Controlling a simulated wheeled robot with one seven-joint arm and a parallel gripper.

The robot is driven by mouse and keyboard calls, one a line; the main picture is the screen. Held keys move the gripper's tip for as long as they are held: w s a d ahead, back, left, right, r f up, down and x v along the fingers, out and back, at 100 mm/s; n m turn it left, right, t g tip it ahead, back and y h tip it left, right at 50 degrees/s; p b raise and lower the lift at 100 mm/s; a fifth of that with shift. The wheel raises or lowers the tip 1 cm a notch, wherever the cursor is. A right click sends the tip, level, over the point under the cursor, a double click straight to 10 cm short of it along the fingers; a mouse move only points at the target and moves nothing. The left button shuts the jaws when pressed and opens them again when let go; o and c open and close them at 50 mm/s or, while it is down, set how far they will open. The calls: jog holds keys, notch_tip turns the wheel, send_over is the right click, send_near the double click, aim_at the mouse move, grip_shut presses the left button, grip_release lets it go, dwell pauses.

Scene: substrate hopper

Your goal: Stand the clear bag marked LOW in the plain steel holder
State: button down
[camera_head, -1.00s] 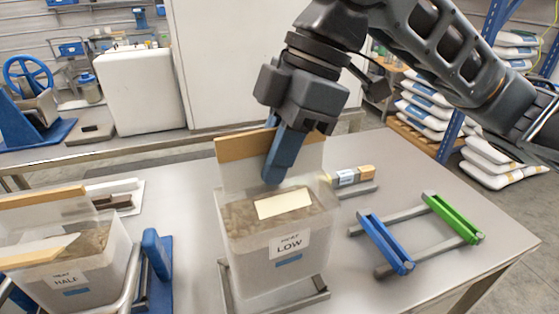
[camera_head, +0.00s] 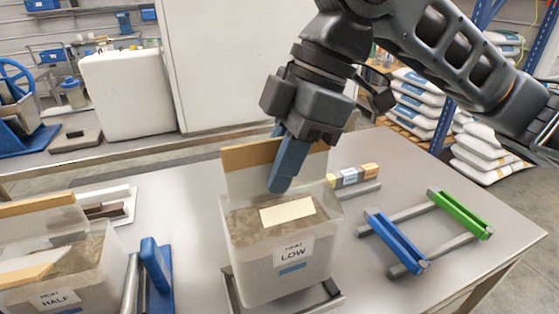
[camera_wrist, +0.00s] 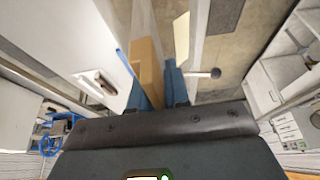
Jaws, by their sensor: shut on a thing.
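The clear bag marked LOW (camera_head: 250,265) is upright, with brown substrate, a pale slip on top and a tan header strip (camera_head: 243,156). My gripper (camera_head: 282,185) is shut on the bag at the header strip. The wrist view shows the header strip (camera_wrist: 147,70) between the fingers. The plain steel holder (camera_head: 333,298) shows as grey rails around and below the bag's base. Whether the base rests in it or hangs just above, I cannot tell. Most of the holder is hidden by the bag.
A similar bag marked HALF (camera_head: 85,280) stands at left, beside a blue upright part (camera_head: 156,268). At right is a rack with a blue bar (camera_head: 397,241) and a green bar (camera_head: 460,213). A row of small blocks (camera_head: 349,177) lies behind the bag. Bare table lies between.

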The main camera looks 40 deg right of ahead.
aim_at(281, 203)
jog(key=shift+f+b, duration=1.8)
jog(key=shift+f, duration=0.75)
jog(key=shift+f+b, duration=0.3)
jog(key=shift+f, duration=0.25)
jog(key=c, duration=1)
grip_release()
jog(key=shift+s, duration=0.1)
jog(key=v, duration=0.7)
jog(key=shift+d+r, duration=0.15)
jog(key=shift+r, duration=0.25)
jog(key=shift+p, duration=0.3)
